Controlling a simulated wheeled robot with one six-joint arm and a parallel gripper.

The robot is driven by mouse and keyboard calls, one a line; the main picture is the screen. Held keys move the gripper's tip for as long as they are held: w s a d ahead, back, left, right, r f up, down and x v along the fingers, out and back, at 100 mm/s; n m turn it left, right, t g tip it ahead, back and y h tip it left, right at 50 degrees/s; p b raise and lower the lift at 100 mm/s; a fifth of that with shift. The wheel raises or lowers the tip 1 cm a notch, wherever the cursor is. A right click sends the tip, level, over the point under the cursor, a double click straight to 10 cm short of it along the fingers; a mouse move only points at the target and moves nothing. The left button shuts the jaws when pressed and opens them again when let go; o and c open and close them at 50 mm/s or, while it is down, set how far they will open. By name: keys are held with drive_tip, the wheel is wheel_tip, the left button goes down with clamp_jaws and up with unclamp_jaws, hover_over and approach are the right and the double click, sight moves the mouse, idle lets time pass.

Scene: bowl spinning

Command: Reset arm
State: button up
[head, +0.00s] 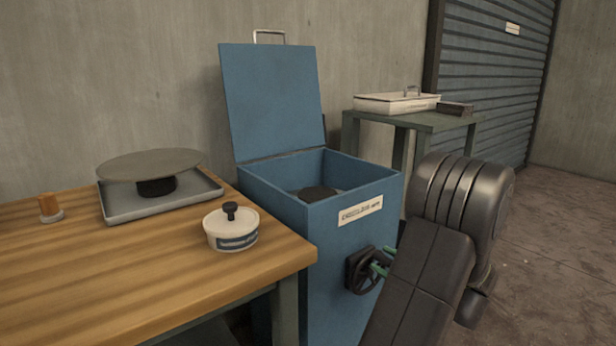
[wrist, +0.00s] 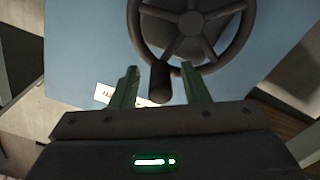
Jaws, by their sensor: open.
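My gripper (wrist: 162,88) has green fingers. In the wrist view they stand apart on either side of the dark knob (wrist: 161,82) of a handwheel (wrist: 190,25). The fingers do not visibly press on the knob. In the head view my arm hides part of the scene at the right, and the green fingers (head: 379,265) show beside the black handwheel (head: 360,271). The wheel is on the front of a blue box (head: 335,285), whose lid (head: 272,100) stands open. A dark round piece (head: 318,193) is inside the box.
A green side table (head: 420,122) behind bears a white case (head: 396,104). Floor at the right is clear.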

drive_tip(key=shift+s+d, duration=0.1)
drive_tip(key=p+v, duration=0.3)
drive_tip(key=v, duration=1)
drive_tip(key=b+x, duration=0.3)
drive_tip(key=x, duration=1)
drive_tip(key=shift+f, duration=0.1)
drive_tip(key=shift+w, duration=0.25)
drive_tip(key=shift+w+d+f+m, duration=0.15)
drive_tip(key=shift+d+m, duration=0.1)
drive_tip(key=shift+m, duration=0.5)
drive_tip(key=shift+w+d+r+m, duration=0.15)
drive_tip(key=shift+d+m, duration=0.1)
drive_tip(key=shift+m, duration=0.5)
drive_tip(key=shift+f, duration=0.1)
drive_tip(key=shift+a, duration=0.1)
